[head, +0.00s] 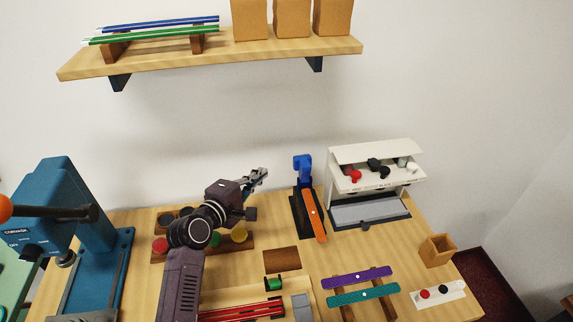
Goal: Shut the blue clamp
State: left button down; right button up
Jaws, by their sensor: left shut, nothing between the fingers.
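The blue clamp (303,167) stands on a dark base plate towards the back of the wooden counter, right of centre. Its blue part is upright. A long orange bar (315,215) runs from it towards the front, slanting slightly right; I cannot tell from here how its jaw stands. My left gripper (263,173) is to the left of the clamp, shut and empty, with its fingers pointing up and right. It is apart from the clamp. My right gripper is not in view.
A white stand (376,152) with knobs is close right of the clamp. A wooden rack with coloured discs (239,236) lies under my left arm. Purple (356,277) and teal bars are in front. A blue press (75,203) stands left; a shelf (210,59) hangs above.

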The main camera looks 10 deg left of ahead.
aim_at(304, 171)
pick_arm(q)
jog(key=p+x, duration=0.1)
jog(key=x, duration=0.8)
jog(key=shift+w+d, duration=0.1)
jog(key=shift+w, duration=0.2)
jog(key=d+p, duration=0.1)
jog(key=s+d, duration=0.1)
jog(key=d+p, duration=0.1)
jog(key=shift+s+d+r+p, duration=0.15)
jog(key=shift+s+r+p, duration=0.15)
jog(key=shift+s+r, duration=0.1)
jog(key=shift+f, duration=0.1)
